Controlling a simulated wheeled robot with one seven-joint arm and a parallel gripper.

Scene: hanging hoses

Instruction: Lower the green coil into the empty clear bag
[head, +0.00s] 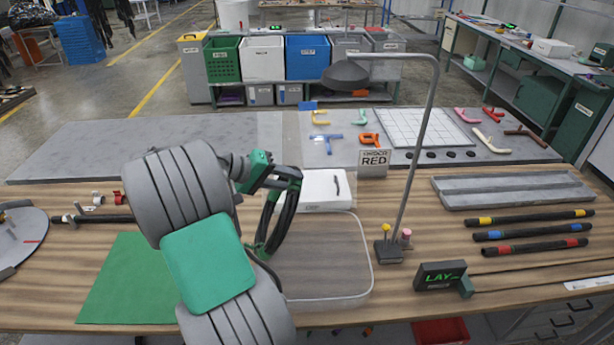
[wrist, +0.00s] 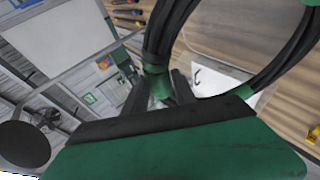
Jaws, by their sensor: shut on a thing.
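The green coil (head: 287,220) is a loop of black hose with green bands. My gripper (head: 291,176) is shut on the top of the coil, and the coil hangs below it. In the wrist view the coil (wrist: 166,35) runs up from between the fingers, with a green band at the grip. The clear bag (head: 371,262) is a see-through shape with a pale rounded rim on the wooden table. The coil hangs at the bag's left part in the head view; I cannot tell whether its lower end is inside. My arm hides the bag's left edge.
A white box (head: 325,188) lies behind the bag. A bent grey stand (head: 411,170) rises right of it, with a "RED" sign (head: 374,163) behind. A green mat (head: 125,285) lies at left. Banded black rods (head: 535,234) and a "LAY" block (head: 440,275) are at right.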

